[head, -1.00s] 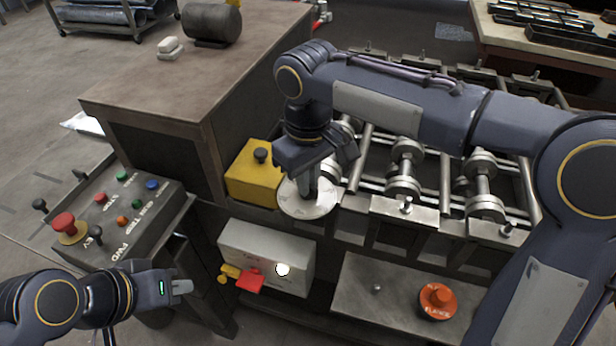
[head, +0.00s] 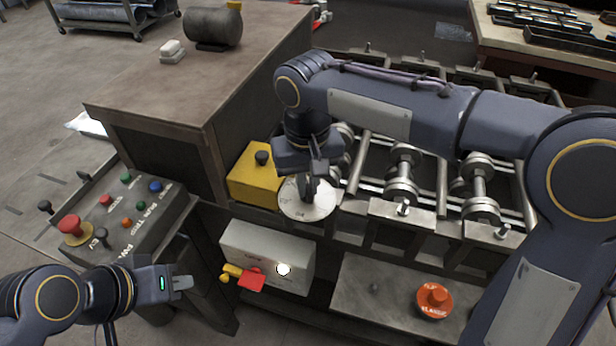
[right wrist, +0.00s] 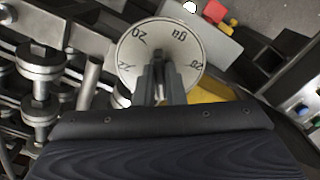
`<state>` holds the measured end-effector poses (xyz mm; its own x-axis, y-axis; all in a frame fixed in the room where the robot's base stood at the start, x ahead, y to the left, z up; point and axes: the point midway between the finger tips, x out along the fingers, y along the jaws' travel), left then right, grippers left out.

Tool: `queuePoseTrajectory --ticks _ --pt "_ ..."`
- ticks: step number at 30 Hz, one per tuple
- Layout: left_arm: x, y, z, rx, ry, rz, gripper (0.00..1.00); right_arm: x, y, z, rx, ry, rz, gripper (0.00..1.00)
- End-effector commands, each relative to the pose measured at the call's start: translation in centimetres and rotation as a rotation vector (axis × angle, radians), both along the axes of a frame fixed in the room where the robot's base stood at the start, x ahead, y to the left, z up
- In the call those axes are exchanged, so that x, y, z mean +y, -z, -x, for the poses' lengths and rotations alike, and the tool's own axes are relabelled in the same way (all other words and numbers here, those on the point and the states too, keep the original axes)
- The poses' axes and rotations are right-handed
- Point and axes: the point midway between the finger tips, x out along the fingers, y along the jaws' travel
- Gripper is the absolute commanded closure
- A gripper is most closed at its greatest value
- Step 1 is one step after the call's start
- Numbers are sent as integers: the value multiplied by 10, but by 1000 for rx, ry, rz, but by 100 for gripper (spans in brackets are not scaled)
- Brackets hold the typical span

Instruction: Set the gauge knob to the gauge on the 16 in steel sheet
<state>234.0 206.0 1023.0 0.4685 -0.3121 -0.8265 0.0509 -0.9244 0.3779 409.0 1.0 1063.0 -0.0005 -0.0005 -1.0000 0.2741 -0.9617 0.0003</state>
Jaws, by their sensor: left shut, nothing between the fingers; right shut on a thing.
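The gauge dial (head: 293,207) is a round pale disc on the front of the roll former. In the right wrist view the dial (right wrist: 128,50) shows markings that look like 20, ga, 22 and another number near 26 or 28. My right gripper (head: 308,193) points down at the dial's centre, shut on the knob, which the fingers mostly hide. In the right wrist view the fingers (right wrist: 160,85) meet over the middle of the dial. My left gripper (head: 182,283) is shut and empty at the lower left. No sheet with a readable gauge mark shows.
A yellow box (head: 252,178) with a black knob sits beside the dial. Steel rollers (head: 403,170) lie to its right. A button panel (head: 130,215) stands at the left.

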Motion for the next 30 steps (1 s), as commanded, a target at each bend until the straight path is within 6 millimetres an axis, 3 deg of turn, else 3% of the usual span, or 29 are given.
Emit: queuePoseTrajectory --ticks 15,30 --pt "0 -14 0 0 0 0 100 1 -2 0 -3 430 -2 100" --pt "0 -18 0 0 0 0 100 2 -1 -1 -3 589 -2 100"
